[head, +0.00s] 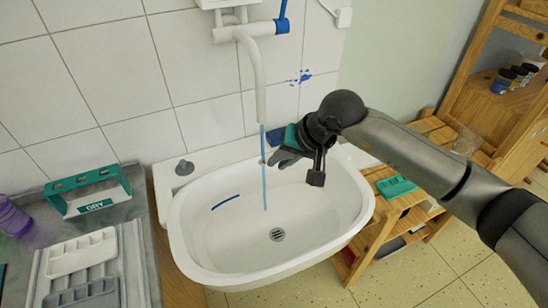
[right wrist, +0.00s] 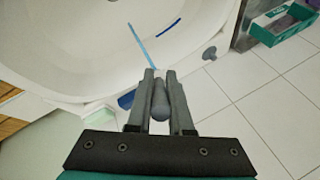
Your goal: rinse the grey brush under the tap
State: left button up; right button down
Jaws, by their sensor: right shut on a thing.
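The white tap (head: 258,75) hangs over the white sink (head: 340,228), and a thin blue stream of water (head: 264,180) runs from it down into the basin. My right gripper (head: 290,158) is just right of the stream, above the back right of the basin. In the right wrist view it is shut on the grey brush (right wrist: 160,105), whose rounded handle end points toward the camera. The brush's far end is near the stream (right wrist: 140,45); I cannot tell whether they touch. The bristles are mostly hidden by the fingers. My left gripper is out of view.
A teal holder marked DRY (head: 95,206) stands on the left counter, with a pale tray (head: 82,252) and a purple bottle (head: 12,215). A wooden shelf with a teal box (head: 397,187) is right of the sink. The basin's front is clear.

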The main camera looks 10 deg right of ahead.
jog(key=s+a, duration=0.1)
jog(key=s, duration=0.5)
jog(key=shift+s+a, duration=0.2)
jog(key=shift+s, duration=0.15)
dwell(1.0)
jog(key=s+a+r+p, duration=0.1)
jog(key=s+r+p, duration=0.1)
jog(key=s+r, duration=0.2)
jog(key=shift+s+a, duration=0.2)
jog(key=shift+s, duration=0.7)
jog(key=shift+d, duration=0.1)
